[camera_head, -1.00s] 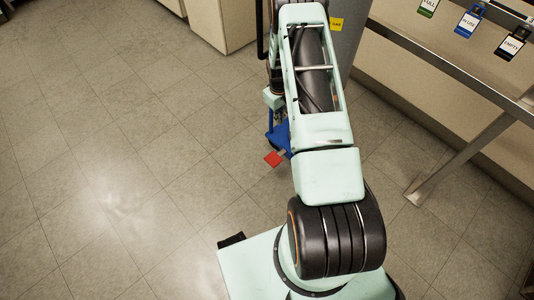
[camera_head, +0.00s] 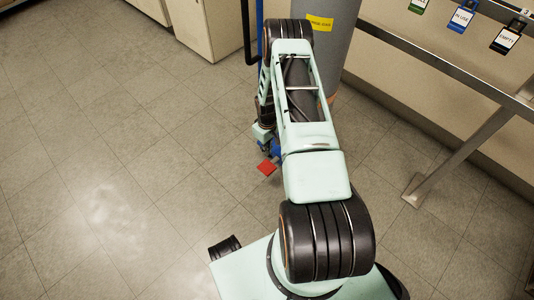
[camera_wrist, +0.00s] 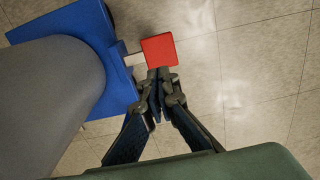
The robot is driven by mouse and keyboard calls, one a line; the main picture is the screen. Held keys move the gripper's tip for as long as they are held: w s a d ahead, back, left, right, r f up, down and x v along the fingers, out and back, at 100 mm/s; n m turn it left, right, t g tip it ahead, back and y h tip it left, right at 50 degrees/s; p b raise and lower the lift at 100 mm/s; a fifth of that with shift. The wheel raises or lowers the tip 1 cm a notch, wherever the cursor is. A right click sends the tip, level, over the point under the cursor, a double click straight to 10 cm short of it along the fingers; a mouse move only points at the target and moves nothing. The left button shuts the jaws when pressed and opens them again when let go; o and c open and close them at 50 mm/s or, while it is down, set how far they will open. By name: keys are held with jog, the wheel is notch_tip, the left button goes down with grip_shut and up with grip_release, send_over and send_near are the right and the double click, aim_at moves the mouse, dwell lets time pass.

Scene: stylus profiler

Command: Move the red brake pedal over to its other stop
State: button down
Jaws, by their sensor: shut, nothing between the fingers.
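The red brake pedal (camera_head: 266,168) is a small flat square low near the floor, left of my arm in the head view. In the wrist view the pedal (camera_wrist: 159,50) sticks out on a short pale bar from a blue cart base (camera_wrist: 75,65). My gripper (camera_wrist: 159,72) is shut and empty, its fingertips at the pedal's lower edge in that view. I cannot tell whether they touch it. In the head view my arm hides most of the blue base (camera_head: 277,150).
A grey cylinder (camera_head: 335,40) with a yellow label stands behind my arm. Tags hang on the wall at the right above a metal rail (camera_head: 430,60). A beige cabinet (camera_head: 207,30) stands at the back. The floor to the left is clear.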

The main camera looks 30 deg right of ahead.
aim_at(267, 168)
notch_tip(267, 168, down, 12)
jog(key=b, duration=0.3)
jog(key=shift+b, duration=0.35)
